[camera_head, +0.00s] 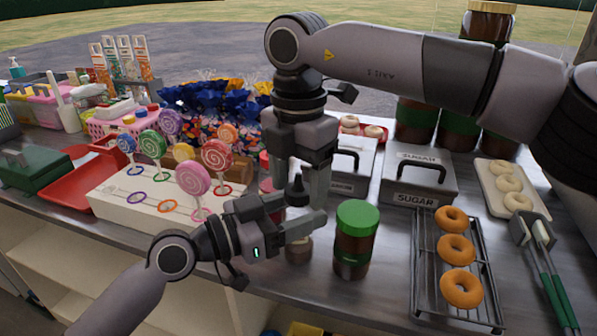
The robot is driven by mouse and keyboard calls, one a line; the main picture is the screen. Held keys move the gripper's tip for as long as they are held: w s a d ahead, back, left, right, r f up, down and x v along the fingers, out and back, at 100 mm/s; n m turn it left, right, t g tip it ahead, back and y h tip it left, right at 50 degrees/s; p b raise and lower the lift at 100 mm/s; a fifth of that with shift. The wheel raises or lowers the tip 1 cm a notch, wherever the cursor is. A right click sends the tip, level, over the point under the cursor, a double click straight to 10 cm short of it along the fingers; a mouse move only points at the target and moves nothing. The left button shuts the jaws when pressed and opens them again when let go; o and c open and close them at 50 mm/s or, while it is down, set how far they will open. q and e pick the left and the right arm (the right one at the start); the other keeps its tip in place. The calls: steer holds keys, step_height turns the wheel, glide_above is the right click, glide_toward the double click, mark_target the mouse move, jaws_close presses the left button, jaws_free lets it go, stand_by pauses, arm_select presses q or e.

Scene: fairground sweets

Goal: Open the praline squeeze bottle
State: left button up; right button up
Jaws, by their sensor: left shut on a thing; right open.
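The praline squeeze bottle (298,248) stands upright on the metal counter, with a brown lower body and a dark pointed cap (297,189) on top. My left gripper (296,213) reaches in from the left and is shut on the bottle's upper body, hiding much of it. My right gripper (299,187) points down from above and is open, with its fingers on either side of the cap. I cannot tell whether the fingers touch the cap.
A green-lidded jar (355,235) stands close right of the bottle. A rack (424,255) of doughnuts and tongs (551,270) lie further right. Sugar boxes (417,176) stand behind. A white lollipop stand (120,201) is to the left. The counter's front edge is close.

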steer(key=c, duration=1.1)
